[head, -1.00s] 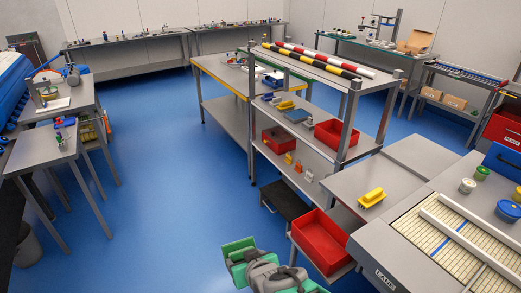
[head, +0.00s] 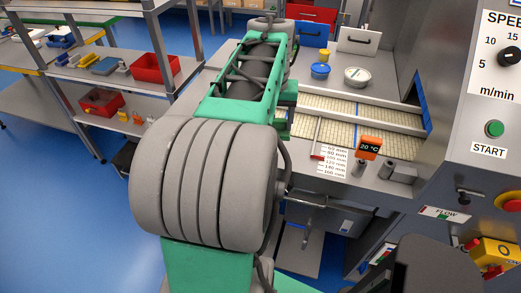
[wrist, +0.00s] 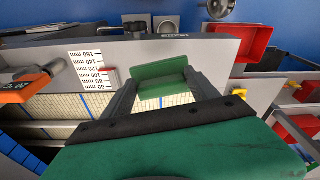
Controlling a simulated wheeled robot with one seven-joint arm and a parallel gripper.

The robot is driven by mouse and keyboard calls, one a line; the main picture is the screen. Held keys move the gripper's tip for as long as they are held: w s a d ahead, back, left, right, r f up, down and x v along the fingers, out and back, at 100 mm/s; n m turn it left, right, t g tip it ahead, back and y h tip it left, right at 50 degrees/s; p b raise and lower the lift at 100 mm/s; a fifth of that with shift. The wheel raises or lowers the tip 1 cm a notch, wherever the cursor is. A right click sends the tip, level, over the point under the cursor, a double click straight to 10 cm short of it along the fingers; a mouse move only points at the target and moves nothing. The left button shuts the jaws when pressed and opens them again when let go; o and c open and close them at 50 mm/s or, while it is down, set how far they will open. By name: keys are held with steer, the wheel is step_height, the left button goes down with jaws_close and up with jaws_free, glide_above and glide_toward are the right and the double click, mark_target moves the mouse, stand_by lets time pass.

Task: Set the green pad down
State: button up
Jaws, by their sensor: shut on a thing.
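The green pad (wrist: 160,72) shows in the wrist view as a small green block between the tips of two dark fingers. My gripper (wrist: 160,88) is shut on it. Behind it run a grey metal wall and the cream slatted belt (wrist: 105,103). I cannot tell whether the pad touches anything or hangs above the belt.
A white millimetre scale (head: 333,162) and an orange 20 °C display (head: 369,147) stand at the belt's near edge. A red bin (wrist: 253,44) shows in the wrist view.

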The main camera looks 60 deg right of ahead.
steer(key=s+r+m+y, duration=0.1)
steer(key=s+r+m, duration=0.15)
steer(key=s, duration=0.65)
steer(key=w+f, duration=0.1)
steer(key=w, duration=0.2)
steer(key=w+d+f+p, duration=0.1)
steer(key=w, duration=0.2)
steer(key=w+d+f+p, duration=0.1)
steer(key=w, duration=0.2)
steer(key=shift+w+d+f, duration=0.1)
steer(key=shift+w+f, duration=0.05)
steer(key=shift+w, duration=0.2)
steer(key=w+f, duration=0.1)
steer(key=f, duration=0.1)
steer(key=w+f+p, duration=0.1)
steer(key=w+f, duration=0.2)
steer(key=shift+d+f+p, duration=0.3)
steer(key=shift+d+f, duration=0.05)
step_height(320, 180, down, 3)
steer(key=shift+w+r, duration=0.1)
steer(key=shift+w, duration=0.05)
steer(key=shift+d+f, duration=0.1)
steer(key=shift+f, duration=0.2)
steer(key=o, duration=1.6)
